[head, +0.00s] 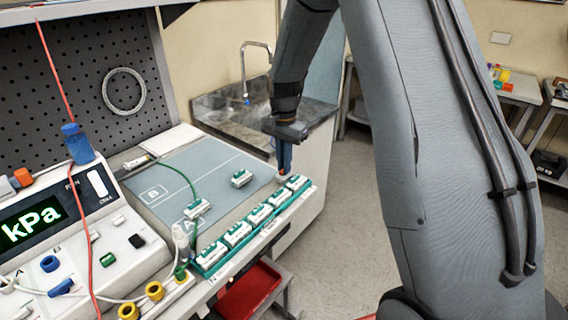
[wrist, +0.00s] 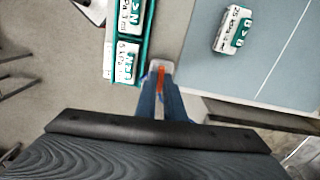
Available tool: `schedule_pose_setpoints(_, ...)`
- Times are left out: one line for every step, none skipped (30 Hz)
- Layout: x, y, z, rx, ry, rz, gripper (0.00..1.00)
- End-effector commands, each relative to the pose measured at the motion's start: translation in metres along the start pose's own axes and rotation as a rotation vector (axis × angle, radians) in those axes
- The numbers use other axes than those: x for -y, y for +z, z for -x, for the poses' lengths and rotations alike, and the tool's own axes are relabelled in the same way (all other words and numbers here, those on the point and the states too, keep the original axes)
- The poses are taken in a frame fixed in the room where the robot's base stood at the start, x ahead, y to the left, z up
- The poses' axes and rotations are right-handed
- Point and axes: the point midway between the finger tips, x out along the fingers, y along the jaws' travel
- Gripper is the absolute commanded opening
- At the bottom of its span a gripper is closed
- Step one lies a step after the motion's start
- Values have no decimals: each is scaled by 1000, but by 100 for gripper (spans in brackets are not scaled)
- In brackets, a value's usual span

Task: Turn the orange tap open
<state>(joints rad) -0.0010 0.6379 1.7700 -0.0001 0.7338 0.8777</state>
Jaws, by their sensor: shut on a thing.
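The orange tap (wrist: 160,75) shows in the wrist view as a small orange piece on a pale, translucent body, just beyond the end of the teal rack. My gripper (wrist: 160,92) has its two blue fingers closed around it, with orange showing between the tips. In the head view my gripper (head: 284,168) points down at the far end of the teal rack (head: 262,231).
Several white-and-green modules (head: 237,234) sit in the rack beside my fingers. Two more lie on the blue-grey mat (head: 168,172). A kPa display unit (head: 112,245) with a red line stands at left. A red bin (head: 247,290) is below the bench edge; open floor lies to the right.

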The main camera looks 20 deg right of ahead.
Motion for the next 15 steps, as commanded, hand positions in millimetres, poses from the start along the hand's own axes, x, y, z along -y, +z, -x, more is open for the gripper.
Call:
schedule_pose_setpoints(0, 0, 0, 0, 0, 24, 0)
schedule_pose_setpoints(0, 0, 0, 0, 0, 42, 0)
schedule_pose_setpoints(0, 0, 1, 0, 0, 68, 0)
schedule_pose_setpoints(0, 0, 1, 0, 0, 90, 0)
schedule_pose_setpoints(0, 0, 1, 0, 0, 113, 0)
schedule_pose_setpoints(0, 0, 1, 0, 0, 146, 0)
schedule_pose_setpoints(0, 0, 1, 0, 0, 171, 0)
schedule_pose_setpoints(0, 0, 1, 0, 0, 197, 0)
schedule_pose_setpoints(0, 0, 1, 0, 0, 233, 0)
schedule_pose_setpoints(0, 0, 1, 0, 0, 261, 0)
schedule_pose_setpoints(0, 0, 1, 0, 0, 288, 0)
schedule_pose_setpoints(0, 0, 1, 0, 0, 325, 0)
schedule_pose_setpoints(0, 0, 1, 0, 0, 353, 0)
schedule_pose_setpoints(0, 0, 1, 0, 0, 380, 0)
schedule_pose_setpoints(0, 0, 1, -1, -1, 416, 0)
